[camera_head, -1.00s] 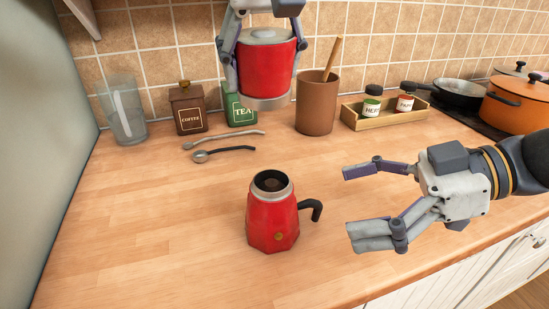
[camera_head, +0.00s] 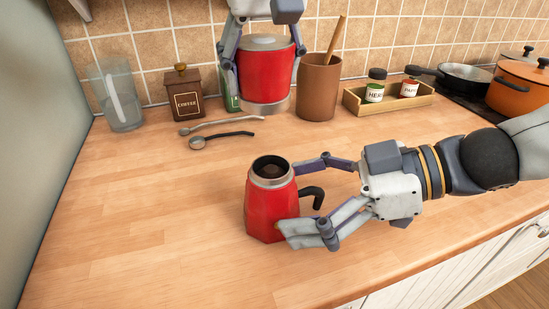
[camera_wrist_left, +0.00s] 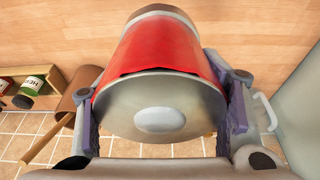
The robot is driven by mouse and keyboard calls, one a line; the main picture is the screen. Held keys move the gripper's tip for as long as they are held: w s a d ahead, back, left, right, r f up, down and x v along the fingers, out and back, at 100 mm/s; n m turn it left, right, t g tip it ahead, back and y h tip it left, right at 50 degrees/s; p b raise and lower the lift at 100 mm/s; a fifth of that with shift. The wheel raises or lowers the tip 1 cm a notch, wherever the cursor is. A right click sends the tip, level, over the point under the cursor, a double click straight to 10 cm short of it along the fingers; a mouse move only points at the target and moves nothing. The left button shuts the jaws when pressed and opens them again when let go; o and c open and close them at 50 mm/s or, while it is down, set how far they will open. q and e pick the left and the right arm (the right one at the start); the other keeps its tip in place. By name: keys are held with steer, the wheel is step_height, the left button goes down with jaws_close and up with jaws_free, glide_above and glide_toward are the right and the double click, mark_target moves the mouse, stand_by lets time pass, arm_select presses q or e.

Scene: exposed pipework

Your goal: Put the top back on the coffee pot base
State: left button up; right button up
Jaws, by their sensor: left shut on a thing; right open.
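The red coffee pot base (camera_head: 268,207) stands upright on the wooden counter, its metal rim and dark opening facing up and its black handle to the right. The red pot top (camera_head: 266,76) with its grey lid is held upright by my left gripper (camera_head: 264,58) at the back, above the counter. In the left wrist view the top (camera_wrist_left: 160,55) fills the middle, between the two fingers. My right gripper (camera_head: 304,198) is open, one finger behind the base and one in front of it. I cannot tell whether the fingers touch the base.
Two spoons (camera_head: 222,132) lie behind the base. A glass (camera_head: 118,95), a coffee box (camera_head: 185,93), a brown utensil pot (camera_head: 318,88) and a spice tray (camera_head: 420,103) line the back wall. An orange pot (camera_head: 518,92) stands far right. The front left counter is clear.

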mark_target(296, 197)
steer(key=shift+w+a+f+b, duration=0.2)
steer(key=shift+w+a+f, duration=0.05)
steer(key=shift+a+f, duration=0.4)
steer(key=shift+w+a+f+b, duration=0.2)
steer(key=shift+w+a+f, duration=0.05)
steer(key=shift+a+f, duration=0.35)
steer(key=shift+w+a, duration=0.1)
steer(key=shift+a, duration=0.3)
steer(key=shift+r, duration=0.2)
arm_select(q)
steer(key=shift+g, duration=0.4)
steer(key=x, duration=0.4)
steer(key=shift+w+d+f, duration=0.1)
steer(key=shift+w+d, duration=0.05)
steer(key=shift+w, duration=0.05)
arm_select(e)
steer(key=c, duration=1.6)
